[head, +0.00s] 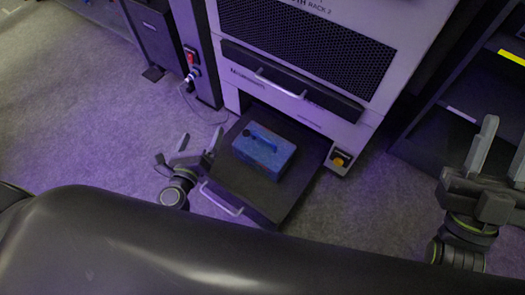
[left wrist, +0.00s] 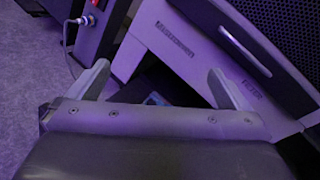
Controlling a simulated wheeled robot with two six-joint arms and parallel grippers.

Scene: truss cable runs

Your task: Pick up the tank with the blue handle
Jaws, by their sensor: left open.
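A blue box-shaped tank (head: 277,158) sits on a dark pulled-out drawer (head: 235,182) at the bottom of the rack. A dark, perhaps blue handle (head: 262,139) lies along its top. My left gripper (head: 199,146) is open and empty, to the left of the tank and apart from it, near the drawer's left edge. In the left wrist view my left gripper (left wrist: 158,80) shows its two fingers wide apart; a small blue patch (left wrist: 155,98) shows between them, mostly hidden by the gripper body. My right gripper (head: 503,160) is open and empty at the far right, well away from the tank.
The rack (head: 300,60) with a grille and a closed upper drawer with a bar handle (head: 280,85) stands just behind the tank. A cabinet with a red switch (head: 190,56) and a cable is left. Carpet is clear at left.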

